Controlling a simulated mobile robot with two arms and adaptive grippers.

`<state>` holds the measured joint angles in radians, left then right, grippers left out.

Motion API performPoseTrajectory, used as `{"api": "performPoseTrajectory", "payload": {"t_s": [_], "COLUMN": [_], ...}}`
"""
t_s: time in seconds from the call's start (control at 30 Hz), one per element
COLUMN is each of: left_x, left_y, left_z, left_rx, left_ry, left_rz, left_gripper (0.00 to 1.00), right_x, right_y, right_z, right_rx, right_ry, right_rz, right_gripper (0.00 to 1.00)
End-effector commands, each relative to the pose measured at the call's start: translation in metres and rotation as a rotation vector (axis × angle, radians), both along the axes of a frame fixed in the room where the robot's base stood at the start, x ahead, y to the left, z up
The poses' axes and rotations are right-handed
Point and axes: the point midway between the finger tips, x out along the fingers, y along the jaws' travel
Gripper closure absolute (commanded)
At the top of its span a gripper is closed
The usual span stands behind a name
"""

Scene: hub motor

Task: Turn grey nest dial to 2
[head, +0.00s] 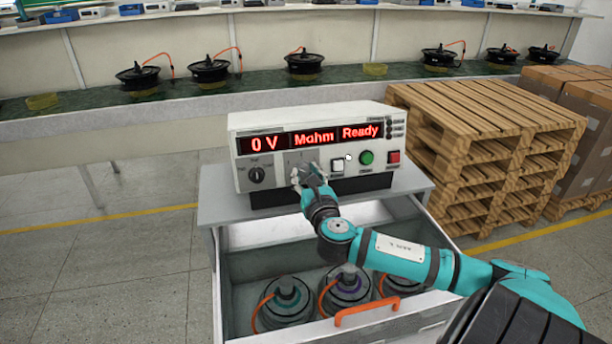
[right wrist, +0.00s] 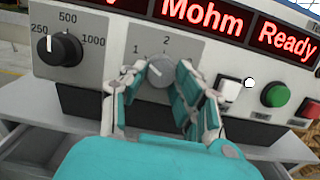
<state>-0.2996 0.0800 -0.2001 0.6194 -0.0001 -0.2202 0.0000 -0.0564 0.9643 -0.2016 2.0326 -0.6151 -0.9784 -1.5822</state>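The grey dial (right wrist: 160,73) sits on the grey panel of the tester, with the marks 1 and 2 above it. Its pale pointer line seems to lean up and left, towards 1. My right gripper (right wrist: 163,75) is at the dial, with one finger on each side of it. A narrow gap seems to show beside the dial, so the fingers look open around it; contact is unclear. In the head view my right gripper (head: 298,176) hides most of the dial. My left gripper is out of view.
The tester (head: 285,120) reads 0 V, Mohm, Ready. A black dial (right wrist: 58,49) is left of the grey one; white (right wrist: 229,88), green (right wrist: 275,94) and red (right wrist: 307,109) buttons are right. Below, an open drawer (head: 240,268) holds motors. Pallets (head: 480,125) stand right.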

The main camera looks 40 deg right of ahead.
Motion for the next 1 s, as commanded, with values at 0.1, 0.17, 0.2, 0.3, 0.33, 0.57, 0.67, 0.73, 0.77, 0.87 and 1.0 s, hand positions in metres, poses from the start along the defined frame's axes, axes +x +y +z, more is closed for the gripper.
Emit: {"api": "performPoseTrajectory", "payload": {"t_s": [0.1, 0.17, 0.2, 0.3, 0.33, 0.57, 0.67, 0.73, 0.77, 0.87, 1.0], "left_x": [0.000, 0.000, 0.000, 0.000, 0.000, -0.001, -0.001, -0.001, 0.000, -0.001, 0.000], "left_y": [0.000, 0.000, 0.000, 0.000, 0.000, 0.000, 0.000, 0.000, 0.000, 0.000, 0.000], "left_z": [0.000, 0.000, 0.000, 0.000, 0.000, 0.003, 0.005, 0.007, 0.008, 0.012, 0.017], "left_rx": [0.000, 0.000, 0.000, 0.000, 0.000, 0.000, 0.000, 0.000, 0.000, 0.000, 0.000], "left_ry": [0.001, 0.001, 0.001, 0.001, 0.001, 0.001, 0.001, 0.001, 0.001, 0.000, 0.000], "left_rz": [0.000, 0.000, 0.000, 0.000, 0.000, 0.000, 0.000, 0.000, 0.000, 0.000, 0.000], "left_gripper": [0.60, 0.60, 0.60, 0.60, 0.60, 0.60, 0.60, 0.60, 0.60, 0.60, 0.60], "right_x": [0.000, 0.000, 0.000, 0.000, 0.000, 0.000, 0.000, 0.001, 0.001, 0.001, 0.001], "right_y": [0.000, 0.000, 0.000, 0.000, 0.000, 0.001, 0.001, 0.002, 0.002, 0.002, 0.003], "right_z": [0.000, 0.000, 0.000, 0.000, 0.000, 0.001, 0.000, 0.000, 0.001, 0.001, 0.002], "right_rx": [0.000, 0.000, 0.000, 0.004, 0.008, 0.073, 0.128, 0.175, 0.197, 0.275, 0.389], "right_ry": [0.000, 0.000, 0.000, -0.002, -0.004, -0.040, -0.069, -0.094, -0.106, -0.150, -0.212], "right_rz": [0.000, 0.000, -0.001, -0.002, -0.003, -0.021, -0.036, -0.050, -0.056, -0.079, -0.112], "right_gripper": [0.96, 1.00, 1.00, 1.00, 1.00, 1.00, 1.00, 1.00, 1.00, 1.00, 1.00]}}
